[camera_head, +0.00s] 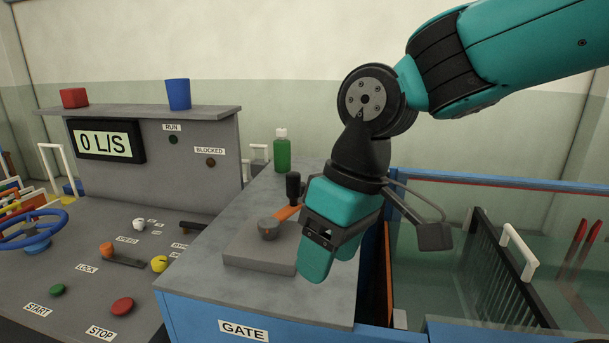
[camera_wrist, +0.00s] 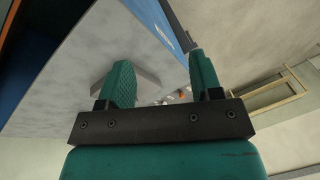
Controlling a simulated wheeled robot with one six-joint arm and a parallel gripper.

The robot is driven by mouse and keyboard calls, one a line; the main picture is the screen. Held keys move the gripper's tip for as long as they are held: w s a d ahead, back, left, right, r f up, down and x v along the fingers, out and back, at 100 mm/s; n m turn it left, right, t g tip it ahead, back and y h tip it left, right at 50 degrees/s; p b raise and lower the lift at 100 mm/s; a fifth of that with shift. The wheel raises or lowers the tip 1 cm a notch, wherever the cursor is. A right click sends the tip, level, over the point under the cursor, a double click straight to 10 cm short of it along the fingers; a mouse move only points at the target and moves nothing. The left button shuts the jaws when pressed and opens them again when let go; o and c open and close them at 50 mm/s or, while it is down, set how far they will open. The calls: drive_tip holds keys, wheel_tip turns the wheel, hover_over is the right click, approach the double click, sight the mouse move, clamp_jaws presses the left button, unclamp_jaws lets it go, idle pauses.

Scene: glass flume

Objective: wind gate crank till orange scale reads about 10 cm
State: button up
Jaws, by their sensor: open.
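The gate crank has a grey hub (camera_head: 268,228) on a grey block (camera_head: 258,249), an orange arm (camera_head: 288,212) and an upright black knob (camera_head: 293,185). The orange arm points up and right from the hub, away from me. My gripper (camera_head: 331,258) is open and points down, right of the crank and apart from it, over the right side of the GATE bench.
The GATE bench top (camera_head: 215,260) is clear in front. A green bottle (camera_head: 282,152) stands behind the crank. The glass flume (camera_head: 450,230), with a black rack (camera_head: 510,270) inside, is at right. A control desk with a display reading 0 L/S (camera_head: 103,141) is at left.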

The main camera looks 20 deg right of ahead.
sight(292, 173)
drive_tip(key=w+d+r+m+h+p, duration=0.15)
drive_tip(key=w+r, duration=0.25)
drive_tip(key=w, duration=0.5)
drive_tip(key=w+d+r+m+h+p, duration=0.1)
drive_tip(key=w+d+r+m+p, duration=0.15)
drive_tip(key=w+r, duration=0.45)
drive_tip(key=w+d+r+m+h+p, duration=0.1)
drive_tip(key=w+r+m+p, duration=0.15)
drive_tip(key=w, duration=0.85)
drive_tip(key=shift+n+y, duration=0.25)
drive_tip(key=shift+n, duration=0.1)
drive_tip(key=f+p, duration=0.1)
drive_tip(key=f, duration=1)
drive_tip(key=f+p, duration=0.1)
drive_tip(key=f, duration=0.5)
drive_tip(key=shift+a+f+p, duration=0.15)
drive_tip(key=shift+a+p, duration=0.1)
drive_tip(key=shift+p, duration=0.1)
clamp_jaws()
drive_tip(key=shift+a, duration=0.1)
